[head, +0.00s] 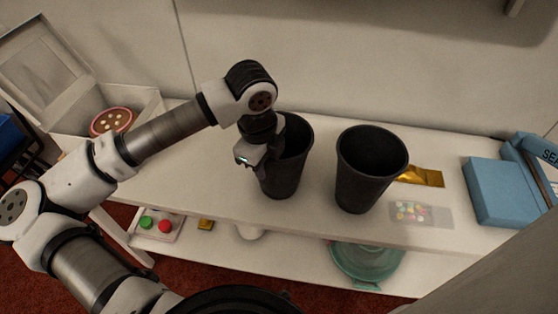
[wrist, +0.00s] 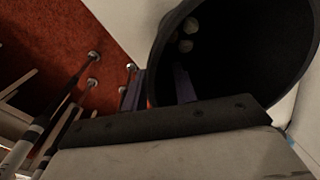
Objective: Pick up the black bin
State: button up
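Two black bins stand on the white table in the head view: a left bin (head: 290,165) and a right bin (head: 368,165). Both are upright, round and open at the top. My gripper (head: 262,172) is at the left rim of the left bin and covers part of it. In the wrist view, the fingers of my gripper (wrist: 158,82) are apart, with the rim of the left bin (wrist: 152,60) between them. One finger is inside the bin and one outside. A gap shows beside the inner finger. Small pale round things show within the dark bin mouth.
Gold packet (head: 422,176) and a card with coloured dots (head: 420,213) lie right of the right bin. A blue box (head: 498,192) stands at the right end. An open white box (head: 60,75) is at the left. A green glass dish (head: 366,262) is on the lower shelf.

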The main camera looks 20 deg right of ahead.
grip_shut()
dwell(1.4)
